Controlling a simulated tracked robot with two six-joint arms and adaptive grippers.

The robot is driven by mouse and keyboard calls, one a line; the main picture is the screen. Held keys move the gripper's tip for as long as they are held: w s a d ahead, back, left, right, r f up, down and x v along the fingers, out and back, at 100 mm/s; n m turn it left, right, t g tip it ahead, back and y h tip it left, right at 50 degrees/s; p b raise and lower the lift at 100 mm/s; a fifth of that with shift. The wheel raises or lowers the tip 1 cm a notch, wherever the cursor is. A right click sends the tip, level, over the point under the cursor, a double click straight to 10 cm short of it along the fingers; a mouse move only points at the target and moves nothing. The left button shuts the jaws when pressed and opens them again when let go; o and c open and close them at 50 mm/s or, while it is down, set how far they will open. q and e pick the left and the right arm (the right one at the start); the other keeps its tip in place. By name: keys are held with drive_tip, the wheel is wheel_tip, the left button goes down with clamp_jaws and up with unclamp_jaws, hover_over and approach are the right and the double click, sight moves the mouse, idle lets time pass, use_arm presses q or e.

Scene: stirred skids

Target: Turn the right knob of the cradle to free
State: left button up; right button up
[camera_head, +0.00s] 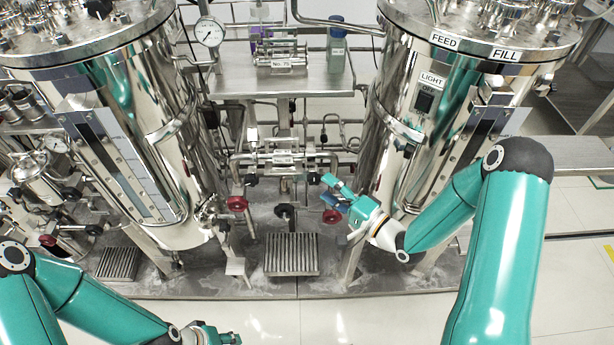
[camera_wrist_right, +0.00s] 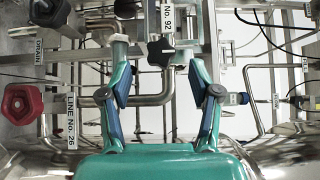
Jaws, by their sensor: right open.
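My right gripper (camera_head: 331,191) is open, with blue pads, in front of the pipework between the two steel vessels. In the right wrist view its fingers (camera_wrist_right: 162,92) stand apart with nothing gripped between them. A black lobed knob (camera_wrist_right: 160,50) shows beyond and between the fingers, by a label reading No. 92. My left gripper (camera_head: 213,335) is partly cut off at the bottom edge.
A left vessel (camera_head: 150,130) and a right vessel (camera_head: 385,130) flank the pipework. A steel shelf (camera_head: 232,82) carries a fitting labelled No. 75 (camera_head: 281,64) and a bottle (camera_head: 336,45). A floor grate (camera_head: 291,255) lies below. The front floor is clear.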

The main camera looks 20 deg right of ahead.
sight(319, 182)
drive_tip(key=shift+p+x, duration=0.3)
drive_tip(key=shift+x, duration=2.5)
